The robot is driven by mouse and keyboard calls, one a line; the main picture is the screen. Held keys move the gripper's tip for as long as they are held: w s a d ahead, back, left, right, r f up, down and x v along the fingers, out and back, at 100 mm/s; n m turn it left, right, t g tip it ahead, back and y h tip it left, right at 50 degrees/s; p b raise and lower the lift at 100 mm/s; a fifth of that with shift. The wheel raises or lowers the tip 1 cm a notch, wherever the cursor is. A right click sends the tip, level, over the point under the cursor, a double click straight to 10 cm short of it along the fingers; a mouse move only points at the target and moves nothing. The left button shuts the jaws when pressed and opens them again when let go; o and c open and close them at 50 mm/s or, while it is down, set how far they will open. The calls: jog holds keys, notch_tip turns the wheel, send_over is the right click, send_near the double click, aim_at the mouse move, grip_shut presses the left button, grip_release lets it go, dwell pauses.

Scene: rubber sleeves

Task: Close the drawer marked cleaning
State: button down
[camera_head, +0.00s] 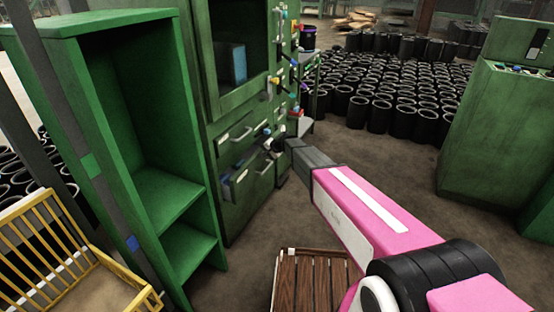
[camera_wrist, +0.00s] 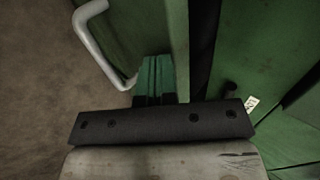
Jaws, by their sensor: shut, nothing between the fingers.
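The green cabinet (camera_head: 232,110) has drawers with pale handles in its lower part. One lower drawer (camera_head: 229,188) seems to stand out a little from the cabinet front. The word cleaning cannot be read on any drawer. My gripper (camera_head: 277,144) is at the right side of these drawers, small and partly lost against them. In the wrist view my gripper (camera_wrist: 155,62) shows its two green fingers together, with nothing between them. A white bar handle (camera_wrist: 100,38) on a green front is just left of the fingers. Contact cannot be told.
An open green shelf unit (camera_head: 165,190) stands left of the cabinet. A yellow wire basket (camera_head: 50,230) is at lower left, and a slatted wooden pallet (camera_head: 310,283) lies on the floor below my arm. Black rubber sleeves (camera_head: 400,95) fill the back.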

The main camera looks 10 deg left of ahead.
jog(key=w+a, duration=0.2)
jog(key=a, duration=0.4)
jog(key=shift+w, duration=0.15)
